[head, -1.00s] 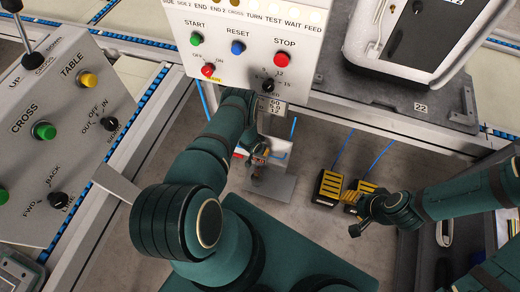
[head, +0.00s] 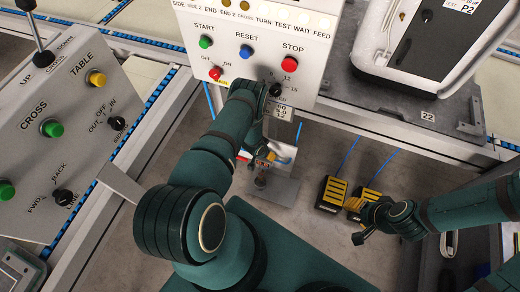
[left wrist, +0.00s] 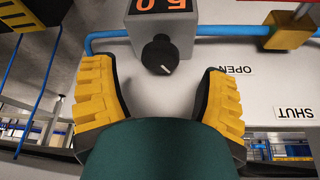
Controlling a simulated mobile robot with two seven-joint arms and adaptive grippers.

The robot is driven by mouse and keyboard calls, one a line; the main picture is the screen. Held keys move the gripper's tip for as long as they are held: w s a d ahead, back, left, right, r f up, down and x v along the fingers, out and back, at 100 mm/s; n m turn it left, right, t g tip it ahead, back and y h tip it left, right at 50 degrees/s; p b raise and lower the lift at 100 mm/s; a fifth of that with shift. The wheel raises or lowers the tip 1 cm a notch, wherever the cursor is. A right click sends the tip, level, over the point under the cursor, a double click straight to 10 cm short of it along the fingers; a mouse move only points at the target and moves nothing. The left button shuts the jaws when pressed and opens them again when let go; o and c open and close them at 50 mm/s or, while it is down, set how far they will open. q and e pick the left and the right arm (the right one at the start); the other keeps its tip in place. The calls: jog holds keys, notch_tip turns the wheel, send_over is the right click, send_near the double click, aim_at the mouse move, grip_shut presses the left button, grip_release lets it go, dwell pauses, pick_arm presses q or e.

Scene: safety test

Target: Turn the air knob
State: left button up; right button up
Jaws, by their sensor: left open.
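In the left wrist view, a black round knob (left wrist: 160,54) with a white pointer line sits on a grey box (left wrist: 184,30) with a red digital display. I take it for the air knob. My left gripper (left wrist: 160,78) is open. Its yellow-and-black fingers stand on either side below the knob, apart from it, with nothing between them. In the head view my left gripper (head: 264,155) is partly hidden by my own arm below the white control panel, and the knob cannot be made out. My right gripper (head: 364,234) hangs low on the right; its jaws are unclear.
A blue hose (left wrist: 105,35) and a brass-coloured fitting (left wrist: 289,31) flank the grey box, with OPEN and SHUT labels nearby. Yellow-and-black pedals (head: 332,193) with blue cables stand on the floor to the right.

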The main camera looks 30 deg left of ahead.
pick_arm(q)
jog(key=v, duration=0.9)
dwell(0.3)
jog(key=s+d+r+g+h, duration=0.1)
jog(key=s+d+r, duration=0.4)
jog(key=d+r, duration=0.6)
jog(key=s+d+r+n+g+h, duration=0.1)
jog(key=s+d+r+h, duration=0.1)
jog(key=s+d+r, duration=0.4)
jog(key=d+r, duration=0.5)
jog(key=r, duration=0.1)
jog(key=shift+s+r+n+g+h, duration=0.3)
jog(key=shift+s+g+h, duration=0.05)
jog(key=shift+g+h, duration=0.05)
